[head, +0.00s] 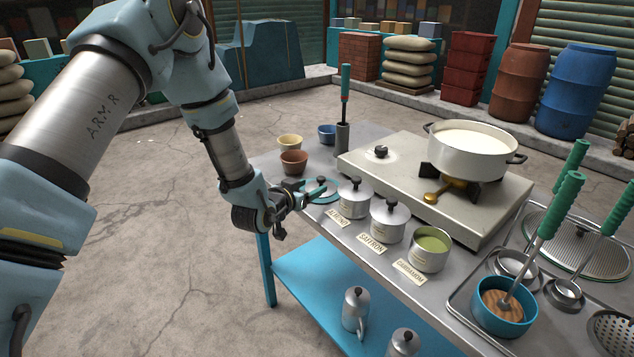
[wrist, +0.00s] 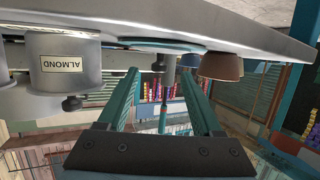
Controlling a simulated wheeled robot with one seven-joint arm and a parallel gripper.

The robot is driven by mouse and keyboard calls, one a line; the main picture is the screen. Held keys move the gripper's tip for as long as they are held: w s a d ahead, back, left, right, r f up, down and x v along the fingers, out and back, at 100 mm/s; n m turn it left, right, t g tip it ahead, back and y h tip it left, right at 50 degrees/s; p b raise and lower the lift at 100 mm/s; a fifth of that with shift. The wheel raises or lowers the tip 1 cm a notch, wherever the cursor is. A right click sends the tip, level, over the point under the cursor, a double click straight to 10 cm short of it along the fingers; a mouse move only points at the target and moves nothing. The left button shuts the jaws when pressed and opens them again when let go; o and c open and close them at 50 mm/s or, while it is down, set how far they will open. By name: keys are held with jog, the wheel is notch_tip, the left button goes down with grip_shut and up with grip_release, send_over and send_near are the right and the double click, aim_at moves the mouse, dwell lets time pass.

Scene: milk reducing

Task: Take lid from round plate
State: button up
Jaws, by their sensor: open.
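The round plate (head: 327,198) is a teal disc on the counter, left of the almond pot; it also shows at the top of the wrist view (wrist: 190,48). A grey lid with a small dark knob (wrist: 158,66) appears to lie on it; in the head view my fingers partly cover it. My gripper (head: 305,192) is beside the plate at the counter's front edge. Its two teal fingers are apart in the wrist view (wrist: 160,80), with the knob between and beyond their tips. Nothing is clearly held.
Lidded almond (head: 355,198) and saffron (head: 388,221) pots stand right of the plate. The cardamom pot (head: 430,250) is open, with green contents. A brown bowl (head: 293,162) sits behind the plate. A stove (head: 400,165) carries a milk pot (head: 470,155).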

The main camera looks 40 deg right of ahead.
aim_at(319, 180)
jog(key=shift+x, duration=0.75)
jog(key=p+x, duration=0.1)
jog(key=x, duration=0.1)
jog(key=p+x, duration=0.1)
jog(key=x, duration=0.1)
jog(key=shift+r+p, duration=0.3)
jog(key=shift+r, duration=0.05)
jog(key=shift+w+d+f, duration=0.2)
jog(key=shift+d+f, duration=0.1)
jog(key=shift+d, duration=0.3)
grip_shut()
